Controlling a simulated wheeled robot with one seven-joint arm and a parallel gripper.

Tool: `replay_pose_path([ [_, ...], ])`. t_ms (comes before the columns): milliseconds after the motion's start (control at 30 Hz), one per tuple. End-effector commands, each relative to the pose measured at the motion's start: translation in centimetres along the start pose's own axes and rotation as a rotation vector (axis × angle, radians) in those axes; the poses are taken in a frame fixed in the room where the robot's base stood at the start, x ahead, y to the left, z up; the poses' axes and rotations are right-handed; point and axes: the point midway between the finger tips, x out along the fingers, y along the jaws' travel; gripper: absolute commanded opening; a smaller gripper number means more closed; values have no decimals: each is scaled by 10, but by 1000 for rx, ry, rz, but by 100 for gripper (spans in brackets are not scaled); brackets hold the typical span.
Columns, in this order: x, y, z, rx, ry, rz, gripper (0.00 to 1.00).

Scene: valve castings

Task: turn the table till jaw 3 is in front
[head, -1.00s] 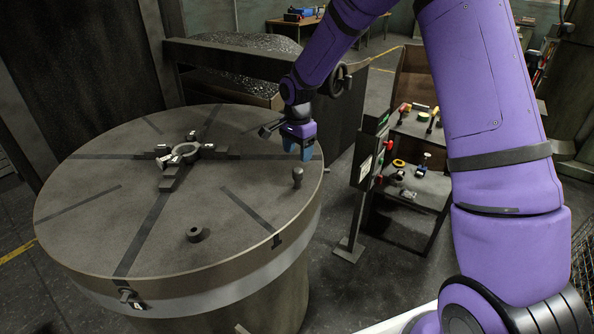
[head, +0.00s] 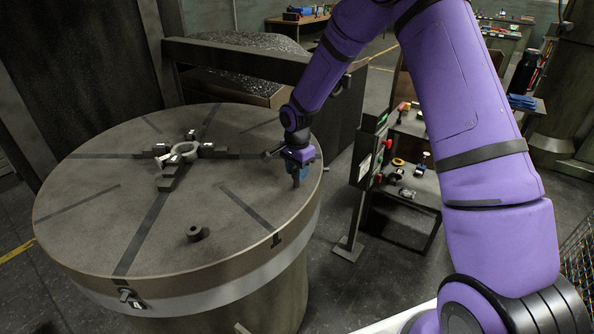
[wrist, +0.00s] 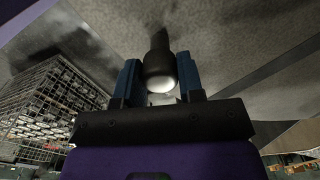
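The round grey table (head: 100,215) carries a ring casting (head: 182,152) held among dark jaws (head: 170,178) at its middle. Dark slots run out to the rim. A small white tag (head: 137,305) with a mark like a 4 sits by a latch (head: 127,295) on the near-left rim; I cannot read it surely. My gripper (head: 299,174) is low over the table's right side, at the upright knob, which it mostly hides. In the wrist view the knob (wrist: 159,68) stands between the two blue fingers (wrist: 160,84), with a gap on each side. The gripper is open.
A short dark cylinder (head: 197,234) stands on the table's near part. A control post (head: 368,165) with red buttons stands right of the table, before a shelf of small parts (head: 420,185). A rail and bin (head: 245,85) stand behind the table.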

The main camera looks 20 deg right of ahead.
Motion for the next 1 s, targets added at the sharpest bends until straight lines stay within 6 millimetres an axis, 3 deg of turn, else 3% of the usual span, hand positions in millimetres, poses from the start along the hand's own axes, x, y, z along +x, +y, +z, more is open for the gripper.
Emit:
replay_pose_path([
  [33,0,0,0,0,0,-1,22],
  [133,0,0,0,0,0,-1,0],
  [733,0,9,24,45,-3,4,0],
  [1000,0,21,61,122,-3,7,0],
])
